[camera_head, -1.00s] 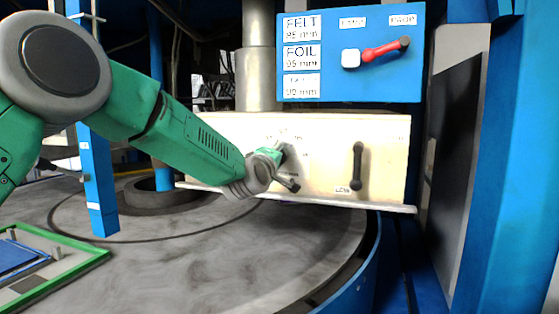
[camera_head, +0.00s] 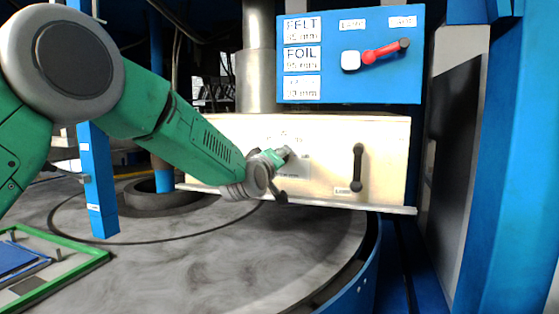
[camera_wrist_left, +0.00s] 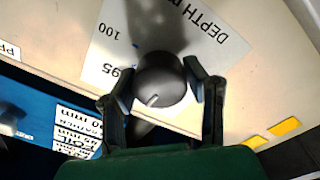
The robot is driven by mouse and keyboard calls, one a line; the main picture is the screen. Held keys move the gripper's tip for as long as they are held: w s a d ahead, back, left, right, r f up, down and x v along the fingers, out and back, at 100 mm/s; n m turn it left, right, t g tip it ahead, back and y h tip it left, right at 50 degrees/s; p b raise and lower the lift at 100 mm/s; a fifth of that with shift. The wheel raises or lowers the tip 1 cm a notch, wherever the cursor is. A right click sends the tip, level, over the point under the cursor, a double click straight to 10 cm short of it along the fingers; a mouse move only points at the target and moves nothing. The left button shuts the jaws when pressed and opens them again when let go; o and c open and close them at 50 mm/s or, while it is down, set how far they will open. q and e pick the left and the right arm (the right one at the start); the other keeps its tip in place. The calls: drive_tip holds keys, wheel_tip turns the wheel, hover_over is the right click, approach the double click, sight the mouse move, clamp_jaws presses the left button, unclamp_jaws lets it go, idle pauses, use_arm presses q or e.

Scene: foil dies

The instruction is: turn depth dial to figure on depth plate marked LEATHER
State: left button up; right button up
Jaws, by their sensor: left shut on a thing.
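The depth dial (camera_wrist_left: 162,82) is a dark round knob with a short pale pointer line, seen in the left wrist view. My left gripper (camera_wrist_left: 160,88) is shut on it, one finger on each side. A white scale label (camera_wrist_left: 103,58) reading DEPTH mm, with 100 and 95 visible, lies behind; other figures are hidden, and I cannot tell which figure the pointer meets. In the head view my left gripper (camera_head: 281,160) is at the cream box front and mostly hides the dial. The depth plate (camera_head: 302,58) reads FELT 85 mm and FOIL 95 mm; its lowest line is blurred. My right gripper is not in view.
A dark handle (camera_head: 357,168) stands on the cream box (camera_head: 388,140) right of the dial. A red lever (camera_head: 380,52) is on the blue panel (camera_head: 400,85) above. A round grey table (camera_head: 215,255) lies below, with a green-edged tray (camera_head: 85,264) at left.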

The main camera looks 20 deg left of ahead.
use_arm(q)
drive_tip(key=shift+d+f, duration=0.1)
drive_tip(key=shift+f, duration=0.4)
drive_tip(key=o, duration=1.1)
drive_tip(key=shift+s, duration=0.1)
drive_tip(key=shift+c, duration=0.2)
drive_tip(key=shift+o, duration=0.4)
drive_tip(key=shift+r, duration=0.15)
drive_tip(key=shift+r, duration=0.15)
drive_tip(key=s, duration=1.1)
drive_tip(key=shift+s+a+f, duration=0.3)
drive_tip(key=shift+s+f, duration=0.05)
drive_tip(key=shift+s, duration=0.05)
